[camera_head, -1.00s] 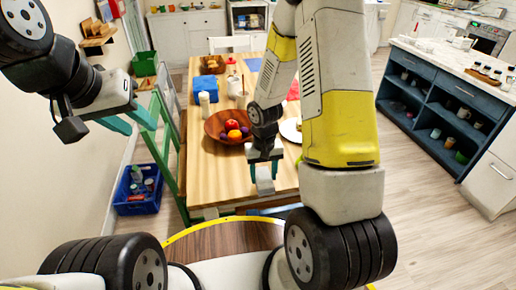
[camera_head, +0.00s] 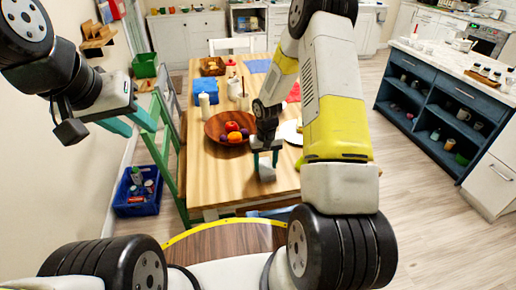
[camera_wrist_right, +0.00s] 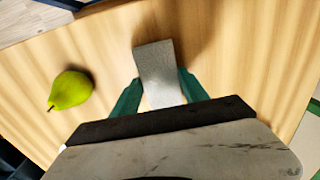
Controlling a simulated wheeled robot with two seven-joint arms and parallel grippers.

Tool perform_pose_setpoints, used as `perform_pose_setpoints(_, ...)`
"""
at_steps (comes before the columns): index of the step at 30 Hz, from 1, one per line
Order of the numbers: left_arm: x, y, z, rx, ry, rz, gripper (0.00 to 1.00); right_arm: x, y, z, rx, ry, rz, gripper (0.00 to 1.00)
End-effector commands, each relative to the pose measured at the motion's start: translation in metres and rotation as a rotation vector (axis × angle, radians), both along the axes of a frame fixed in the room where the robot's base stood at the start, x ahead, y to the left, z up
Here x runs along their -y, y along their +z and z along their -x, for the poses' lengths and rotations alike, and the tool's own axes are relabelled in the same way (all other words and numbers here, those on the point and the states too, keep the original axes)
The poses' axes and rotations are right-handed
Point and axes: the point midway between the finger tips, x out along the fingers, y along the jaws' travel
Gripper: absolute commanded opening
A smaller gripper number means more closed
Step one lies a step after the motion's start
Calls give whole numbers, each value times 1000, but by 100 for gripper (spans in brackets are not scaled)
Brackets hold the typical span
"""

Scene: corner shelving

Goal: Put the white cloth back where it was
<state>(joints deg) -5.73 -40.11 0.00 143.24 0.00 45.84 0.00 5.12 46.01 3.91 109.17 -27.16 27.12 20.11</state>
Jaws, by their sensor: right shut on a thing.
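A fruit bowl (camera_head: 215,133) stands left of my right gripper, and a white plate (camera_head: 289,132) lies partly behind my right arm. A green pear (camera_wrist_right: 70,90) lies on the table in the wrist view. A green ladder (camera_head: 165,150) and blue crate (camera_head: 137,207) are left of the table.

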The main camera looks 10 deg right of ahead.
Motion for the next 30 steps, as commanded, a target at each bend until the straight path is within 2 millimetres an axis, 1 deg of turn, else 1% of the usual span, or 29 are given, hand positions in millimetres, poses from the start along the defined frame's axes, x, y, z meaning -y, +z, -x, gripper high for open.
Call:
perform_pose_setpoints(2,0,0,0,0,0,0,36,0,0,0,1,0,0,20)
perform_pose_setpoints(3,0,0,0,0,0,0,36,0,0,0,1,0,0,60)
perform_pose_setpoints(5,0,0,0,0,0,0,36,0,0,0,1,0,0,72)
perform_pose_setpoints(6,0,0,0,0,0,0,36,0,0,0,1,0,0,74)
perform_pose_setpoints(14,0,0,0,0,0,0,36,0,0,0,1,0,0,74)
perform_pose_setpoints(17,0,0,0,0,0,0,36,0,5,0,1,0,0,74)
perform_pose_setpoints(20,0,0,0,0,0,0,36,0,17,-1,4,-1,0,74)
perform_pose_setpoints(30,0,0,0,0,0,0,36,0,88,-1,5,-1,0,74)
